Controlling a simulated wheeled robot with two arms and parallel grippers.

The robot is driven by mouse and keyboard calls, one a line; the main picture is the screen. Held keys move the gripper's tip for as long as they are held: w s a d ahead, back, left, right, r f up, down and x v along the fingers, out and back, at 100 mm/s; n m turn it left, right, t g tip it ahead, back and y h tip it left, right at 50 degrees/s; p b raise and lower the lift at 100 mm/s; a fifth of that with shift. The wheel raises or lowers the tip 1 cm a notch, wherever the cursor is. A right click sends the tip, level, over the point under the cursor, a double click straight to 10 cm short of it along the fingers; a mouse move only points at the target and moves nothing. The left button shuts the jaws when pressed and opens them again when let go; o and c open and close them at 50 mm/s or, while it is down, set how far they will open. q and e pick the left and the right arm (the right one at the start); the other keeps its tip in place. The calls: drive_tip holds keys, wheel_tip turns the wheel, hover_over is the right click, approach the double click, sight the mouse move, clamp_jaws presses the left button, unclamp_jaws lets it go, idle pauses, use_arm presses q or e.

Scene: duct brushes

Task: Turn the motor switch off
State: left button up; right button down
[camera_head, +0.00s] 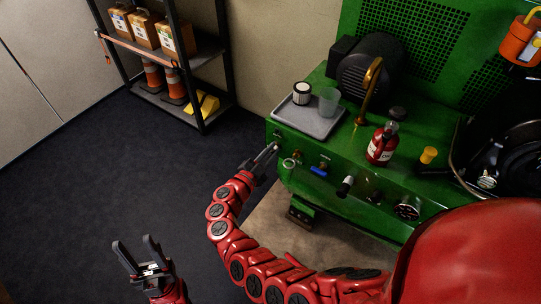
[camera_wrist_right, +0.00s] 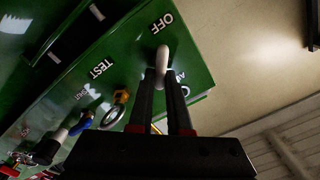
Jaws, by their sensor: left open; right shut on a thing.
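The switch (camera_wrist_right: 163,57) is a pale rounded lever on the green panel in the right wrist view. The label OFF (camera_wrist_right: 162,22) is above it. Other lettering beside the lever is partly hidden by a finger. My right gripper (camera_wrist_right: 165,88) is shut on the lever, with its rounded end showing beyond the fingertips. In the head view, my right gripper (camera_head: 268,153) is at the left end of the green machine's front; the lever is too small to make out there. My left gripper (camera_head: 139,252) is open and empty above the dark floor, well away from the machine.
A grey tray (camera_head: 309,124) with a jar and cup, and a red bottle (camera_head: 382,144), stand on top. A shelf rack (camera_head: 201,110) is behind. The left floor is free.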

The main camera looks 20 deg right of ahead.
drive_tip(key=m+b, duration=0.4)
drive_tip(key=f+m+b, duration=0.1)
drive_tip(key=m+b, duration=0.2)
drive_tip(key=b, duration=0.1)
drive_tip(key=shift+s+d+f+m+b, duration=0.15)
drive_tip(key=shift+s+f+m+b, duration=0.05)
drive_tip(key=shift+m+b, duration=0.2)
drive_tip(key=shift+r+m+b, duration=0.1)
drive_tip(key=shift+m+b, duration=1)
drive_tip(key=shift+b, duration=0.05)
drive_tip(key=c, duration=0.9)
unclamp_jaws()
drive_tip(key=shift+o, duration=0.2)
drive_tip(key=shift+s, duration=0.1)
